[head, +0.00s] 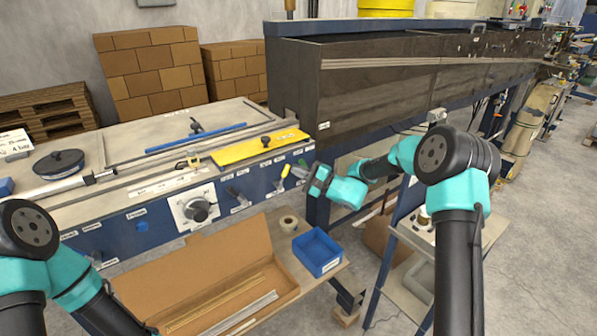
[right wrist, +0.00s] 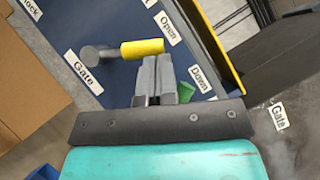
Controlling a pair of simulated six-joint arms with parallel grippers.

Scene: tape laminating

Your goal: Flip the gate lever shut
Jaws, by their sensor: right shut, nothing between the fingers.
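The gate lever has a yellow grip (right wrist: 142,49) and a grey pivot end, and it sits on the blue panel between the Gate and Open labels in the right wrist view. Its yellow grip also shows in the head view (head: 286,170). My right gripper (right wrist: 164,62) is shut and empty, its fingertips close beside the grip's free end. I cannot tell whether they touch it. In the head view the right gripper (head: 303,172) is at the machine's front panel. My left arm enters at lower left, with its gripper out of frame.
A green lever (right wrist: 186,92) is close to my right fingers, near the Down label. A yellow plate (head: 260,147) lies on the machine top. A blue bin (head: 317,252), a tape roll (head: 288,223) and an open cardboard box (head: 250,247) stand below the panel.

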